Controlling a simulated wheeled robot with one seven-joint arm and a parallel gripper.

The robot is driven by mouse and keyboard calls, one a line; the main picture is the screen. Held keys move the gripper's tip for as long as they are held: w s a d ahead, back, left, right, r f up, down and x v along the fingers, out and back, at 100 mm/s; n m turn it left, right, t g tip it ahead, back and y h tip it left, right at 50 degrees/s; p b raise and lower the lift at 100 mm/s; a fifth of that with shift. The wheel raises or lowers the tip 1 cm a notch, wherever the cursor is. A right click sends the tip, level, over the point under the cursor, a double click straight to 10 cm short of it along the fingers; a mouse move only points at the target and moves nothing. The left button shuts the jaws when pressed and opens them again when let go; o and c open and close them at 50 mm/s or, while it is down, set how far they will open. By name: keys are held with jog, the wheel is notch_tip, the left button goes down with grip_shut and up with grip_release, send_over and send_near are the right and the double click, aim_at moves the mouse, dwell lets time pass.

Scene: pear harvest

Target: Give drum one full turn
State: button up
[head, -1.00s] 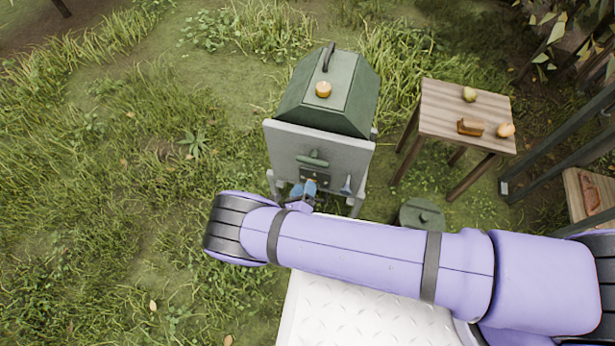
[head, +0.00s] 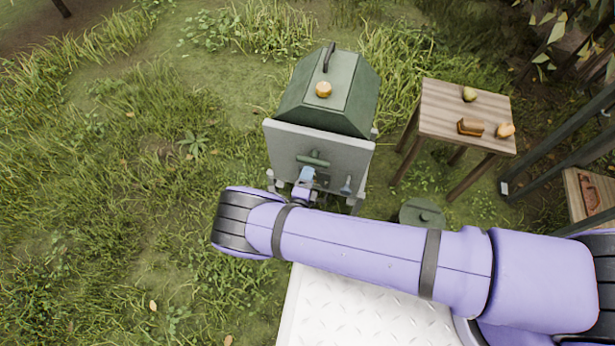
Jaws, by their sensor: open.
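The drum (head: 336,100) is a dark green faceted body with a black handle (head: 329,57) on top, set on a grey stand (head: 322,148). A small orange-yellow round thing (head: 323,89) sits on its top face. A green handle (head: 313,159) shows on the stand's front panel. My gripper (head: 307,174), with blue fingertips, is at the front panel just below the green handle. It is open. Its fingers are small and overlap the panel in view, so I cannot tell whether they touch the handle.
A wooden table (head: 458,112) on the right holds a pear (head: 469,94), a brown block (head: 471,127) and an orange-yellow fruit (head: 505,130). A green lidded container (head: 422,213) stands low beside my arm. Another wooden surface (head: 599,205) and dark posts are at far right. Grass on the left is open.

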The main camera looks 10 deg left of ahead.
aim_at(312, 164)
jog(key=shift+w, duration=0.2)
jog(key=shift+w+d, duration=0.15)
jog(key=shift+w, duration=1.4)
jog(key=shift+w+d, duration=0.1)
jog(key=shift+w, duration=1.4)
